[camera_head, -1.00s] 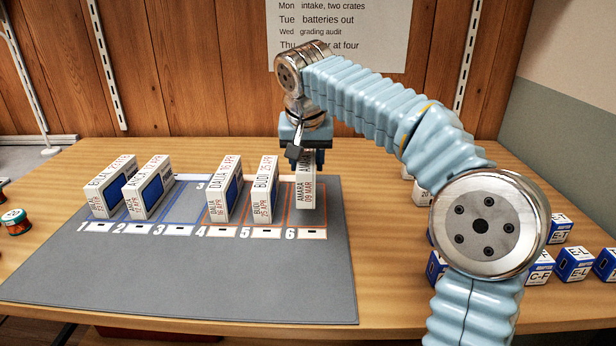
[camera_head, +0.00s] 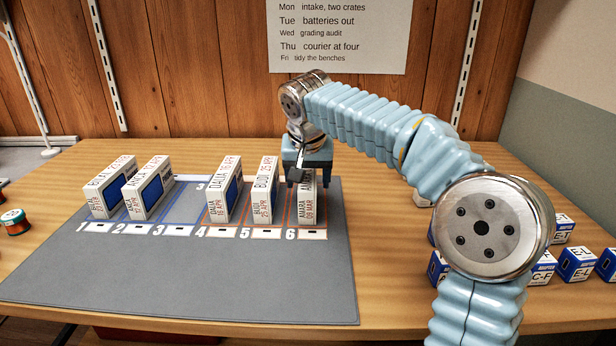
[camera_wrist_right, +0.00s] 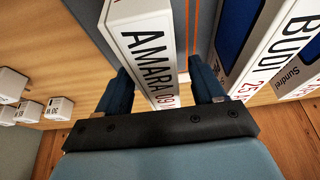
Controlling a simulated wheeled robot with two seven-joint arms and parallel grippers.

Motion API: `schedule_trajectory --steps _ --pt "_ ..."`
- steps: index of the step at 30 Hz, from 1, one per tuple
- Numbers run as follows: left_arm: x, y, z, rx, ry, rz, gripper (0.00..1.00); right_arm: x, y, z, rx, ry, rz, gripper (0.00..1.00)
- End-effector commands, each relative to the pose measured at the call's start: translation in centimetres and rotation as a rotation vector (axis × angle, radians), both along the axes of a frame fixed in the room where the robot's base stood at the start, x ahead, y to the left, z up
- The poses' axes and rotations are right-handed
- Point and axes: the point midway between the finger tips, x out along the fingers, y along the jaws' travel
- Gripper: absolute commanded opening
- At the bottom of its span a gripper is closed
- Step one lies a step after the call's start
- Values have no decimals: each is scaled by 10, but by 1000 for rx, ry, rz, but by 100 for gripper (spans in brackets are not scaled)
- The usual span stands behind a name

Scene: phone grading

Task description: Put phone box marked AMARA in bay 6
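The white phone box marked AMARA (camera_head: 308,207) stands upright in bay 6 (camera_head: 306,234) of the grey mat, at the right end of the row. My right gripper (camera_head: 307,182) is over its far upper part. In the right wrist view the AMARA box (camera_wrist_right: 150,45) lies between the two fingers (camera_wrist_right: 163,88), which are spread wider than the box, with a clear gap at the right finger. The gripper looks open around it. My left gripper is not in view.
The BUDI box (camera_head: 264,190) stands in bay 5, close beside AMARA. Bay 3 (camera_head: 180,205) is empty. Small blue-and-white boxes (camera_head: 576,264) sit at right.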

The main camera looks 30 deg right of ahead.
Motion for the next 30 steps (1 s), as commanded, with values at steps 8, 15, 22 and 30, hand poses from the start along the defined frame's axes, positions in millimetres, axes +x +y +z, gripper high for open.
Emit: schedule_trajectory --steps 8,15,22,30 --pt "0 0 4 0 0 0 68 0 0 5 0 0 0 68" --pt "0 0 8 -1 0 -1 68 -13 9 45 0 -5 1 68" --pt "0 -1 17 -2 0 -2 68 -30 20 92 1 -3 1 68" --pt "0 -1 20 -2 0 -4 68 -39 24 114 0 -1 1 68"
